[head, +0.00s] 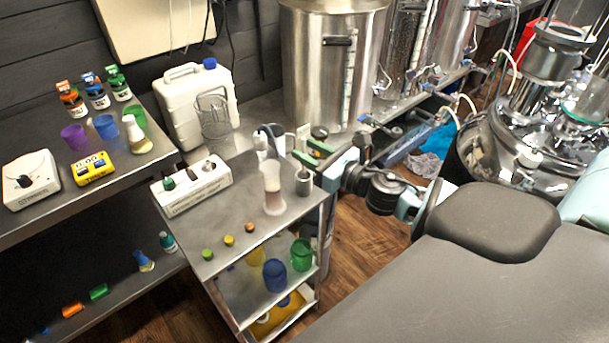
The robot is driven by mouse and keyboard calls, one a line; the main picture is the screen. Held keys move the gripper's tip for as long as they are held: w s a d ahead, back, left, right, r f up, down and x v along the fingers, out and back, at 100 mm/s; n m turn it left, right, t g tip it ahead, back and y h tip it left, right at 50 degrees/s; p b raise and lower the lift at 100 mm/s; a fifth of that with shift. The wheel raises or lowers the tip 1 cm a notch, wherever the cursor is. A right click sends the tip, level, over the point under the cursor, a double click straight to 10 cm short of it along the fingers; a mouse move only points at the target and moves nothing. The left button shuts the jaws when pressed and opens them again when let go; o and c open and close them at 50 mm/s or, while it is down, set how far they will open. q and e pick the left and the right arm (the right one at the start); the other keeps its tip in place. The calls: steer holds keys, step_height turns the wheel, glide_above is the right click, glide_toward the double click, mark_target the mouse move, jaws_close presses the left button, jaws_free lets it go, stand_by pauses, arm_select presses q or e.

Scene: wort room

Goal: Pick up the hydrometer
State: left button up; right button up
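On the top of the steel cart (213,262) stands a slim clear cylinder (273,200) with pinkish liquid and a round foot. It looks like the hydrometer jar; I cannot clearly make out a separate hydrometer in it. My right gripper (306,152) reaches in from the right over the cart's back right corner. Its two greenish fingers look spread apart with nothing between them. It is to the right of and behind the cylinder, apart from it. My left gripper is not in view.
Beside the cylinder are a metal cup (303,183), a white instrument box (192,186) and several small coloured caps (229,240). A clear pitcher (213,115) and white canister (197,100) stand behind. A steel tank (328,60) rises at the back.

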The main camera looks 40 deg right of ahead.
steer(key=shift+x, duration=1.85)
steer(key=shift+r, duration=0.15)
jaws_close()
